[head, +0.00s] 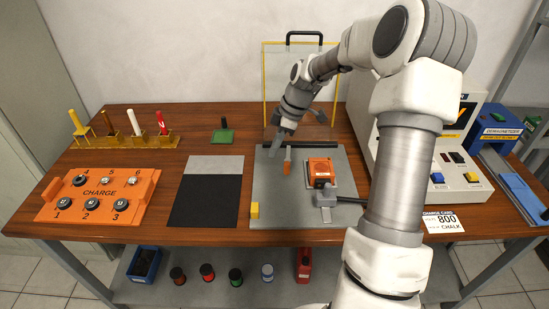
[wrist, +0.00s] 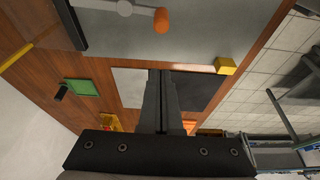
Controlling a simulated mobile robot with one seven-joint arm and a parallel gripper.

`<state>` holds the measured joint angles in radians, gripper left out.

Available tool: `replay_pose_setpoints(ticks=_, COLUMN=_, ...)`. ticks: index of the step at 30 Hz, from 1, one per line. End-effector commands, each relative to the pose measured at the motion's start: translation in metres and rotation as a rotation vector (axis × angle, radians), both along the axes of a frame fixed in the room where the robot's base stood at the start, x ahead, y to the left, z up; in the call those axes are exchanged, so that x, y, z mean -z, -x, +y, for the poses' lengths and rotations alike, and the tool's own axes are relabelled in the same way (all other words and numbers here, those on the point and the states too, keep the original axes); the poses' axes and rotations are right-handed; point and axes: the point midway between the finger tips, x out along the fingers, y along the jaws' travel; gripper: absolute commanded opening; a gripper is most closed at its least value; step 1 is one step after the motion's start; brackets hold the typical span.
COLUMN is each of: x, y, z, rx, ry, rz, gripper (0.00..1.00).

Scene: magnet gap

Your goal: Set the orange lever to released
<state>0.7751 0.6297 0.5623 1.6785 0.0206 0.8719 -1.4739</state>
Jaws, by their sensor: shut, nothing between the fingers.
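The orange lever (head: 287,168) is a grey arm with an orange tip on the grey plate, left of an orange box. Its tip points toward the front edge of the table. In the wrist view the orange knob (wrist: 161,21) and its grey arm show at the top, beyond my fingertips. My gripper (head: 270,153) is shut and empty, just left of the lever in the head view. Its closed fingers (wrist: 160,73) appear apart from the knob in the wrist view. I cannot read any mark for the lever's position.
The grey plate (head: 262,188) also carries the orange box (head: 318,168), a grey clamp-like part (head: 325,199) and a yellow block (head: 255,210). A black-and-grey mat (head: 205,205) lies left. An orange CHARGE panel (head: 100,194) is further left. A white machine (head: 460,178) stands right.

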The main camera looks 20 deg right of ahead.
Motion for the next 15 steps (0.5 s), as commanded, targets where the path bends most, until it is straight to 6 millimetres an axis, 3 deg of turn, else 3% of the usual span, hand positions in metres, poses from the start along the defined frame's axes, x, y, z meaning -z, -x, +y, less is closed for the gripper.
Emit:
replay_pose_setpoints(ticks=1, x=-0.013, y=0.0, z=-0.004, rx=0.001, ry=0.002, rz=-0.003, gripper=0.0)
replay_pose_setpoints(ticks=6, x=-0.035, y=0.004, z=-0.012, rx=0.0, ry=0.001, rz=-0.002, gripper=0.0)
replay_pose_setpoints(ticks=15, x=-0.046, y=0.005, z=-0.015, rx=-0.001, ry=0.0, rz=0.0, gripper=0.0)
